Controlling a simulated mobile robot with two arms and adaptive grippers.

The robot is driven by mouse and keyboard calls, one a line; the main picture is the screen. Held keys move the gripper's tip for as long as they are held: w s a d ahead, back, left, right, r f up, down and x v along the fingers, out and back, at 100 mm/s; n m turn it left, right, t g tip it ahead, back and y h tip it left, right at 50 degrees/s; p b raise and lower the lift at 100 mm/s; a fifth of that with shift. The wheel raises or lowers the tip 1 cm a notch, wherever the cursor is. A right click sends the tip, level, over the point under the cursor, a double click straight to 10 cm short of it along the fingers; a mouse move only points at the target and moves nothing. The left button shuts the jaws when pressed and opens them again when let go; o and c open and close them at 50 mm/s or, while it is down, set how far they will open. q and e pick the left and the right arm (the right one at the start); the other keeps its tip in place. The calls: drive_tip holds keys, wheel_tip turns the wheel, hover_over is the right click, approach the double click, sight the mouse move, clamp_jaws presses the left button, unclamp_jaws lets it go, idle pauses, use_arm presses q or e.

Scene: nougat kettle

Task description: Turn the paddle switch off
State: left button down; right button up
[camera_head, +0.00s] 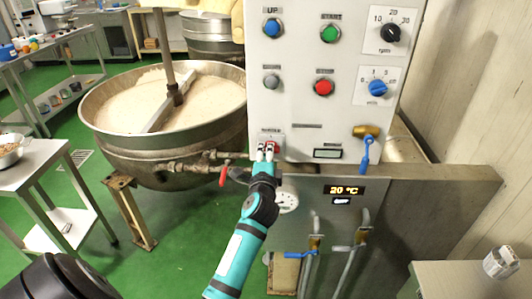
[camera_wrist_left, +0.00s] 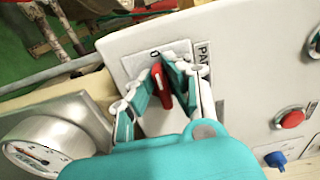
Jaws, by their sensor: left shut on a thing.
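The paddle switch (camera_wrist_left: 160,86) is a small red lever on a pale plate, with a "0" mark beside it and a partly hidden label reading "PA" to the right. It sits at the lower left of the white control panel (camera_head: 310,105). My left gripper (camera_head: 266,152) reaches up to it from below in the head view. In the left wrist view its two fingers (camera_wrist_left: 161,82) lie on either side of the red lever, shut on it. The fingers hide part of the switch plate. My right gripper is in neither view.
Above the switch are blue (camera_head: 272,28), green (camera_head: 331,34) and red (camera_head: 323,87) buttons, plus two knobs. A blue-handled valve (camera_head: 366,150) is to the right. A kettle (camera_head: 110,130) stands left, with a red valve handle (camera_head: 223,176) nearby. A gauge (camera_head: 288,201) sits just below.

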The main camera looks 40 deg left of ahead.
use_arm(q)
drive_tip(key=shift+f, duration=0.1)
drive_tip(key=c, duration=1.3)
unclamp_jaws()
drive_tip(key=shift+c, duration=0.2)
drive_tip(key=v, duration=1.2)
